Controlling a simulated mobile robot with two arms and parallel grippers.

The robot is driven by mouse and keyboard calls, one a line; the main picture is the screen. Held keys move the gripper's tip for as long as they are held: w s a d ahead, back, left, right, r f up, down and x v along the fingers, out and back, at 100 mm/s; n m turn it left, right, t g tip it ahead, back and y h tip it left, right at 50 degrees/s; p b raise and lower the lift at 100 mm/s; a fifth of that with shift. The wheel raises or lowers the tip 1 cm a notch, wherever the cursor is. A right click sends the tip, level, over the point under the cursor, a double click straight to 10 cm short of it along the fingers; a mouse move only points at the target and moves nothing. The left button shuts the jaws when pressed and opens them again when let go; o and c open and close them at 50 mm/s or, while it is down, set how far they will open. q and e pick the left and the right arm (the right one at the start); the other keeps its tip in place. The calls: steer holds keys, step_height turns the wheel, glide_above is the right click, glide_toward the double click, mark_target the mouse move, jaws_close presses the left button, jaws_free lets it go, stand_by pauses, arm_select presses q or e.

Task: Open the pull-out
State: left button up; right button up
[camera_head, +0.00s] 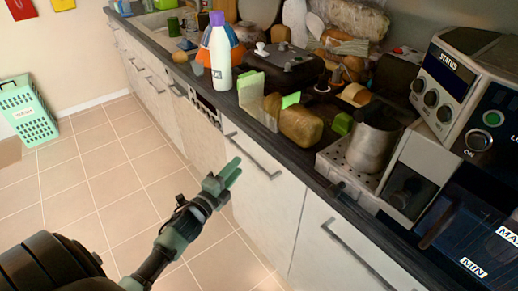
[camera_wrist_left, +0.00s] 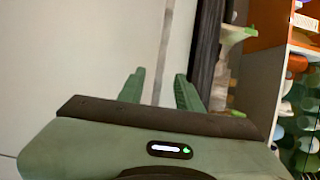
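White cabinet fronts run below the dark countertop in the head view. One front (camera_head: 262,208) has a long bar handle (camera_head: 255,157) near its top edge, and it looks shut. Which front is the pull-out I cannot tell for sure. My left gripper (camera_head: 235,170) is just in front of this front, beside and below the handle, with no clear contact. My right gripper is not in view.
Another front with a bar handle (camera_head: 358,258) is at the lower right. The countertop (camera_head: 300,170) carries a white bottle (camera_head: 220,60), a metal pitcher (camera_head: 370,147) and a coffee machine (camera_head: 440,130). A green crate (camera_head: 27,110) stands at the left. The tiled floor (camera_head: 100,170) between is clear.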

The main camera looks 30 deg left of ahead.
mark_target(246, 158)
arm_select(q)
steer(key=w, duration=0.7)
jaws_close()
stand_by(1.4)
